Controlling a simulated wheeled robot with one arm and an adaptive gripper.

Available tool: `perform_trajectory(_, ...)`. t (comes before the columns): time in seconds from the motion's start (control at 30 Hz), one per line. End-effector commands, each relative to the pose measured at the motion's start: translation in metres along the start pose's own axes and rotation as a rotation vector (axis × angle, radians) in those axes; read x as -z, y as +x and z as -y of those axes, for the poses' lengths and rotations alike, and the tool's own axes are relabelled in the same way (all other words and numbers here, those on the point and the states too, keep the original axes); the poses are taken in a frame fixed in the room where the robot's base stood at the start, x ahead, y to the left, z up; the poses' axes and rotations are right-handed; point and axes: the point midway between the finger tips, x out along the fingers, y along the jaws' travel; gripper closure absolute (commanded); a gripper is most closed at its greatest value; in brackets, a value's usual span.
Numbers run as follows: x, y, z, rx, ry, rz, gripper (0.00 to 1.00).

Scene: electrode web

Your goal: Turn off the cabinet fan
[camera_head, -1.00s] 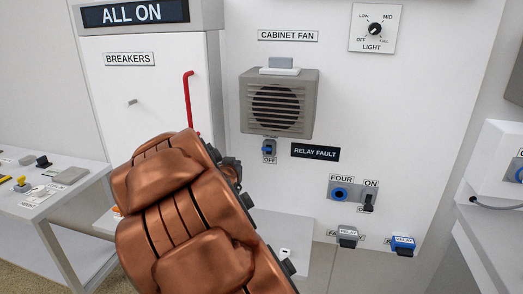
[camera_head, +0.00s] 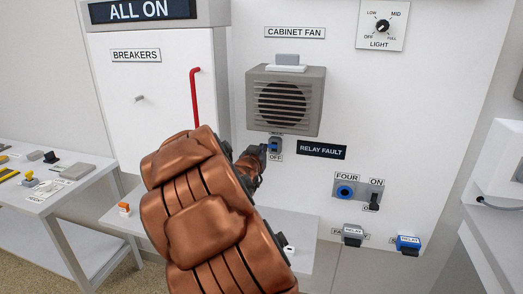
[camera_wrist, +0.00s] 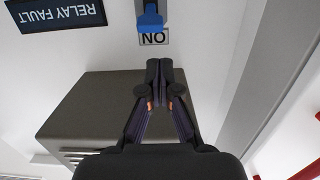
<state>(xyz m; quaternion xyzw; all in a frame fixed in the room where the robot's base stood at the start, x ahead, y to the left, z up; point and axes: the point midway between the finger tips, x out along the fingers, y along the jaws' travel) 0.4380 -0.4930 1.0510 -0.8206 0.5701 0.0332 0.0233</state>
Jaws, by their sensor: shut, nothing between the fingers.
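The cabinet fan (camera_head: 282,103) is a grey box with a round louvred grille on the white panel. Its small switch (camera_head: 275,142) sits just below, with an OFF label (camera_head: 275,158) under it. In the wrist view, which is upside down, the switch's blue lever (camera_wrist: 150,22) lies close to the ON label (camera_wrist: 154,39). My gripper (camera_wrist: 158,64) is shut and empty, its tips just short of that label and lever. In the head view my gripper (camera_head: 263,151) is at the switch's left side, partly hidden by my arm. Contact with the lever cannot be told.
The fan housing (camera_wrist: 105,108) is close beside my fingers. A RELAY FAULT sign (camera_head: 321,150) is right of the switch, and a red handle (camera_head: 195,95) left. The FOUR/ON control box (camera_head: 358,192) is lower right. A white shelf (camera_head: 300,225) juts out below.

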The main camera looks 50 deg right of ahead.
Motion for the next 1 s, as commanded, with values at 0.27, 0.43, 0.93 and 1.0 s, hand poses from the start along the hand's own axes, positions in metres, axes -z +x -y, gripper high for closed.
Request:
perform_trajectory(0.27,0.001,0.036,-0.001,-0.001,-0.001,0.001,1.0)
perform_trajectory(0.43,0.0,0.056,0.0,-0.001,-0.001,0.001,1.0)
perform_trajectory(0.93,0.0,0.076,0.0,0.0,0.0,0.0,1.0)
perform_trajectory(1.0,0.0,0.076,0.0,0.0,0.0,0.0,1.0)
